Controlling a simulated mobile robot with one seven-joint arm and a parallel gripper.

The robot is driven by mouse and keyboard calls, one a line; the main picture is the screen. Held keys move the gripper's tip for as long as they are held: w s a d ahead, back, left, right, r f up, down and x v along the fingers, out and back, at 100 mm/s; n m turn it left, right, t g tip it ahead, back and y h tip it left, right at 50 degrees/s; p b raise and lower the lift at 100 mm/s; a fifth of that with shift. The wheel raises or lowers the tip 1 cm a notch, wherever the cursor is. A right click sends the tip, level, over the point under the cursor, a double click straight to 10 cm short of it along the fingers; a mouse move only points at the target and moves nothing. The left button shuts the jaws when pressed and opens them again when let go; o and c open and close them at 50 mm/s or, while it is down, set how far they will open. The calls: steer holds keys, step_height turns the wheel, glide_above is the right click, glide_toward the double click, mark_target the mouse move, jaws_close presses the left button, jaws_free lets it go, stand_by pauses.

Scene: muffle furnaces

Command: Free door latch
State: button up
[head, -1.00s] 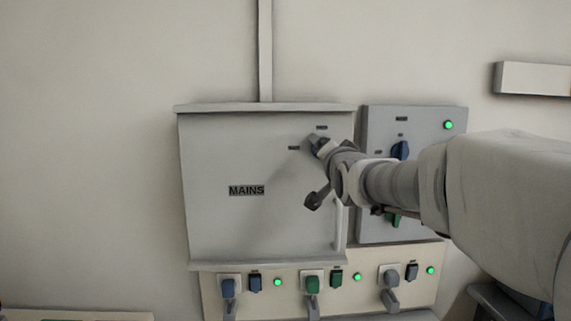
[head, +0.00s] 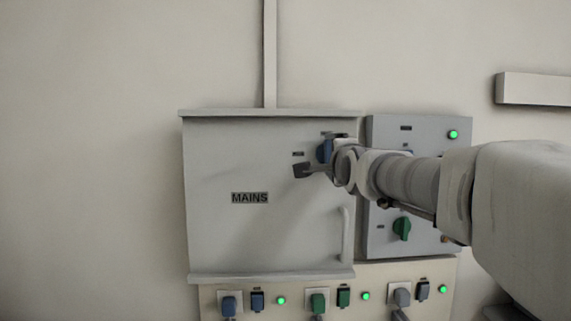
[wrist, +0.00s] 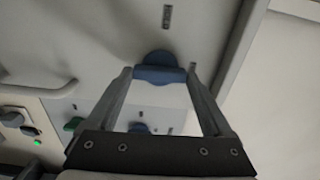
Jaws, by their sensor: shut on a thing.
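The grey cabinet door marked MAINS (head: 230,235) sits on the wall and looks closed. Its latch is a blue knob (head: 324,150) near the door's upper right, with small labels above and to its left, too small to read. My gripper (wrist: 160,76) is shut on the blue knob, which also shows between the two fingertips in the wrist view (wrist: 157,58). In the head view my wrist covers part of the knob. A pale vertical handle (head: 346,235) is on the door's lower right.
Right of the door is a grey panel (head: 385,240) with a green knob (head: 402,229) and a green light (head: 453,134). Below is a pale strip (head: 209,298) with several plugs, switches and green lights. The wall left of the cabinet is clear.

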steer(key=shift+m, duration=0.3)
steer(key=o, duration=1.1)
steer(key=shift+o, duration=0.2)
steer(key=shift+s, duration=0.1)
steer(key=s+p, duration=0.1)
steer(key=s, duration=1.6)
steer(key=shift+s, duration=0.15)
steer(key=shift+f, duration=0.1)
